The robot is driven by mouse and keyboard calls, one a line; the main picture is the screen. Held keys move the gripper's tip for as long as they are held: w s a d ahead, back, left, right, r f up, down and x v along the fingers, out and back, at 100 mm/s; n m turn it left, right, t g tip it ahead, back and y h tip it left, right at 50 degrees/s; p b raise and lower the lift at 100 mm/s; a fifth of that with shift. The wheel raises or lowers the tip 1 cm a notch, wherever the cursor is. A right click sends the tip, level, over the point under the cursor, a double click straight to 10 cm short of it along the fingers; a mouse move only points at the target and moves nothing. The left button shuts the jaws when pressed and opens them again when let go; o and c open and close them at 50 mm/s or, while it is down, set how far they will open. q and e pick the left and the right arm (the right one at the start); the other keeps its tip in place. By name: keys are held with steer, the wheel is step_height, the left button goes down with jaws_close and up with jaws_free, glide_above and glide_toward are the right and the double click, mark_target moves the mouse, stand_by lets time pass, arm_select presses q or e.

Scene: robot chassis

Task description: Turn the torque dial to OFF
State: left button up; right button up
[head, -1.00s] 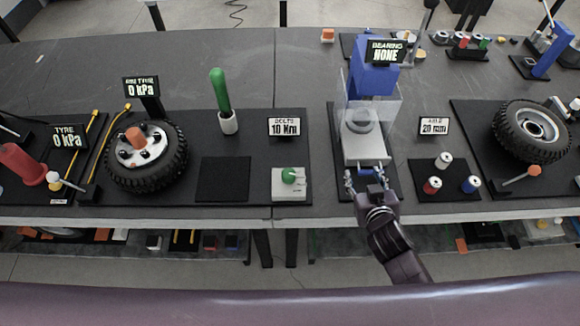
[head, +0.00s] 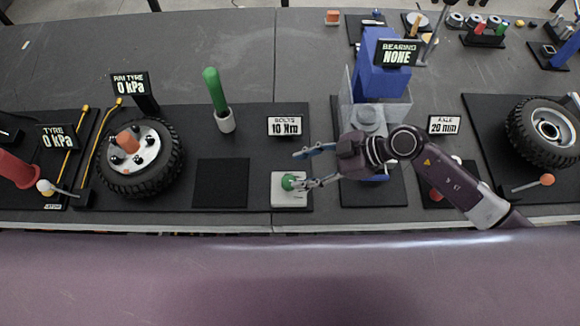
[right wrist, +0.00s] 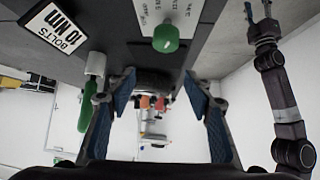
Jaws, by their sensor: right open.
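The green torque dial (head: 288,182) sits on a white box (head: 290,201) at the front of the dark mat. It also shows in the right wrist view (right wrist: 166,38), beyond the fingertips and toward the top of the picture. The sign behind it (head: 284,127) reads BOLTS 10 Nm. My right gripper (head: 306,169) is open, reaching in from the right. In the head view its lower finger overlaps the dial's right side; contact cannot be told. Nothing shows between its fingers in the wrist view (right wrist: 160,93). My left gripper (right wrist: 262,22) shows only at that view's right.
A green-handled tool (head: 216,95) stands upright behind the box. A tyre with a hub (head: 143,160) lies left, beyond an empty black pad (head: 220,183). The blue bearing press (head: 380,70), reading NONE, stands behind my right arm. The table's front edge is close.

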mark_target(291, 181)
steer(key=shift+h, duration=0.6)
steer(key=a+f, duration=0.1)
steer(key=f, duration=0.1)
steer(key=a+f+p, duration=0.1)
steer(key=f, duration=0.3)
steer(key=shift+a+f, duration=0.2)
steer(key=shift+a, duration=0.2)
steer(key=shift+a+f, duration=0.3)
steer(key=shift+c, duration=0.2)
steer(key=c, duration=1.1)
